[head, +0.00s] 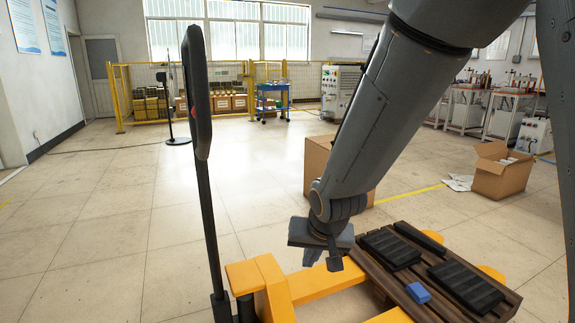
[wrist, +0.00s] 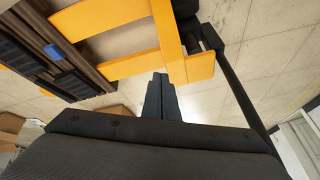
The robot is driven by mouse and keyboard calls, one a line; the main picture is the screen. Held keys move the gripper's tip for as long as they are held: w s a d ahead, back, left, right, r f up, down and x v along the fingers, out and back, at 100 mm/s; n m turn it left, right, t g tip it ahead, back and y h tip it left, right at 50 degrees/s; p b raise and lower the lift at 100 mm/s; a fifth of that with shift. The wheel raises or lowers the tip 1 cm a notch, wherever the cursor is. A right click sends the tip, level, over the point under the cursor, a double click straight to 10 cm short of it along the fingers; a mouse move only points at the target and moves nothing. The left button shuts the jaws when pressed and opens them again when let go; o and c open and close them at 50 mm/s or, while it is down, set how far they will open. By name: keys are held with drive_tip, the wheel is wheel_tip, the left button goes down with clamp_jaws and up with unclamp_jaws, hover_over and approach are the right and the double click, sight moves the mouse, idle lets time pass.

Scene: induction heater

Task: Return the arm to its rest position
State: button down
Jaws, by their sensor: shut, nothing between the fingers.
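My grey arm comes down from the top right of the head view. My gripper (head: 334,262) hangs at its end, pointing down over the yellow pallet-jack frame (head: 270,290). In the wrist view my gripper (wrist: 160,78) shows its two dark fingers pressed together with nothing between them. It is apart from the brown slatted pallet (head: 385,278), which lies just to the right in the head view.
Black ribbed blocks (head: 390,249) and a small blue block (head: 418,292) lie on the pallet. A dark upright post (head: 211,200) stands left of my gripper. A cardboard box (head: 318,165) stands behind my arm. An open box (head: 502,172) is at right. The left floor is clear.

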drive_tip(key=s+d+r+n+g, duration=0.1)
drive_tip(key=s+d+r+g, duration=0.15)
drive_tip(key=s, duration=0.55)
drive_tip(key=s+d+r+n+g, duration=0.1)
drive_tip(key=s+r, duration=0.2)
drive_tip(key=s, duration=0.4)
drive_tip(key=s+d+r+n+g, duration=0.1)
drive_tip(key=s+d+r+g, duration=0.15)
drive_tip(key=s, duration=0.55)
drive_tip(key=d+r+m+h+p, duration=0.1)
drive_tip(key=d+r+p, duration=0.7)
drive_tip(key=p, duration=0.9)
drive_tip(key=shift+w+r+m+t+p, duration=0.2)
drive_tip(key=shift+r+m+t+p, duration=0.2)
drive_tip(key=shift+r+m, duration=0.35)
